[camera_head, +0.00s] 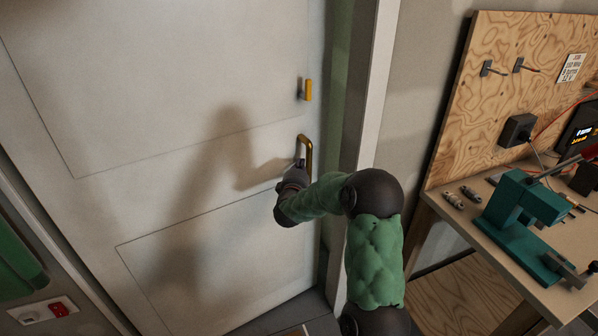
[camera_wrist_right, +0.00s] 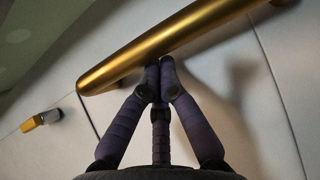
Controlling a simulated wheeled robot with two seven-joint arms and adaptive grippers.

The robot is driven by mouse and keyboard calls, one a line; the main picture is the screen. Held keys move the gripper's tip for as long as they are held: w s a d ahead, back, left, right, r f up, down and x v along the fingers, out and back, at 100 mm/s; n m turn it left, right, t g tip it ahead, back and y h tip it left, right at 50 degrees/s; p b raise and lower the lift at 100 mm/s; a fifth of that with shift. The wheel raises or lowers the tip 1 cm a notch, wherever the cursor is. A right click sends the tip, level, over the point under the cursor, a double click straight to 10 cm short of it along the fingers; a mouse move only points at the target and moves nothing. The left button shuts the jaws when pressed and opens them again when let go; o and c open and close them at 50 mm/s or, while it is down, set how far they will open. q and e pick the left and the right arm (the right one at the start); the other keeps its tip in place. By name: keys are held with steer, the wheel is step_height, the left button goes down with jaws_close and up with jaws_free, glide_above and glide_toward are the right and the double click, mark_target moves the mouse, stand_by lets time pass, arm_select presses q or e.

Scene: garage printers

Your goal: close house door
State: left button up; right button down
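The white house door (camera_head: 170,130) fills the left half of the head view. A green strip shows between its right edge and the white frame, and I cannot tell if the door is fully closed. Its brass handle (camera_head: 307,142) is near that edge and runs across the right wrist view (camera_wrist_right: 175,42). My right gripper (camera_head: 300,164) is at the handle. In the right wrist view its fingers (camera_wrist_right: 160,78) have their tips together at the bar's lower edge, not around it. Whether they press on it is unclear. My left gripper is out of view.
A small brass lock piece (camera_head: 308,90) is above the handle. On the right, a workbench (camera_head: 462,222) holds a teal vise-like tool (camera_head: 525,215) below a plywood board (camera_head: 500,90). A wall plate with a red switch (camera_head: 45,311) is at bottom left.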

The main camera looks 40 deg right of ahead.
stand_by(0.3)
steer(key=s+a+m+g+h+p, duration=0.2)
steer(key=s+a, duration=0.2)
steer(key=s, duration=0.8)
steer(key=shift+s+g, duration=0.15)
steer(key=shift+g, duration=0.15)
steer(key=shift+a, duration=0.1)
